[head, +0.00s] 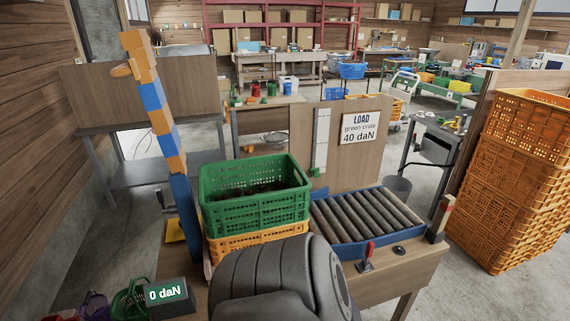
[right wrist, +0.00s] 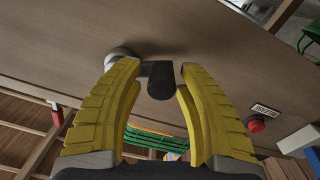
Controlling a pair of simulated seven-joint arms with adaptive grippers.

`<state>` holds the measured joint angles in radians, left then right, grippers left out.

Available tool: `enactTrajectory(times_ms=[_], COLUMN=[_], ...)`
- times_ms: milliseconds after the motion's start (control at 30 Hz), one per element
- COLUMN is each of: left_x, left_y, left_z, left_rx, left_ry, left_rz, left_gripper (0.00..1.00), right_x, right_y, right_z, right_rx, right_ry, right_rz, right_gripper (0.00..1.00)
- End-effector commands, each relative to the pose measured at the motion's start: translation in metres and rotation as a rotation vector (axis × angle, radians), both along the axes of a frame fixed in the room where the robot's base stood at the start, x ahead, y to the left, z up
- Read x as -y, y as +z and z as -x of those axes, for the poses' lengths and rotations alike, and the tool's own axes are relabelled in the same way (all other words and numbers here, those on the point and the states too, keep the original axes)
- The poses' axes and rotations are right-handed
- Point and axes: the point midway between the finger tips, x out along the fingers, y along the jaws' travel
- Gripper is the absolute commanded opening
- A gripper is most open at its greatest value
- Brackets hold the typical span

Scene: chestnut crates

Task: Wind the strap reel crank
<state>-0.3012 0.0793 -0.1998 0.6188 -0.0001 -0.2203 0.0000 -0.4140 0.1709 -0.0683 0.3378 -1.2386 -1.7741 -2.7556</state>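The crank shows in the right wrist view as a dark cylindrical handle (right wrist: 160,82) with a short dark arm beside a pale round hub (right wrist: 118,56) on a wooden panel. My right gripper (right wrist: 158,68) has yellow ribbed fingers, spread apart on either side of the handle, with a visible gap at the right finger. I cannot tell whether the left finger touches it. No strap is clearly seen. In the head view a green crate (head: 254,213) sits on an orange crate (head: 250,240). My left gripper is not seen.
A roller bed (head: 365,213) lies right of the crates, with a red-handled lever (head: 367,256) in front. A blue and orange post (head: 160,118) stands at left. A sign (head: 361,129) reads "LOAD green crate 40 daN". A red button (right wrist: 257,124) is on the wooden panel.

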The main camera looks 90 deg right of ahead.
Motion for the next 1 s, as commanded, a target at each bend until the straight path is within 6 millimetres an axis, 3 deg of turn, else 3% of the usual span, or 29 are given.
enactTrajectory(times_ms=[100,467,1000], left_x=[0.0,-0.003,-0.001], left_y=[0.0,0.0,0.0], left_z=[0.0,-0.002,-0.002], left_rx=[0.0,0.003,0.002], left_ry=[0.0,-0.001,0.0], left_rz=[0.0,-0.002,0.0], left_gripper=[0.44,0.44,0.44], right_x=[0.0,-0.006,-0.088], right_y=[0.0,0.0,-0.001], right_z=[-0.001,0.001,0.03], right_rx=[0.001,0.001,0.0], right_ry=[0.001,0.002,0.0], right_rz=[0.0,-0.001,-0.001], right_gripper=[0.5,0.5,0.5])
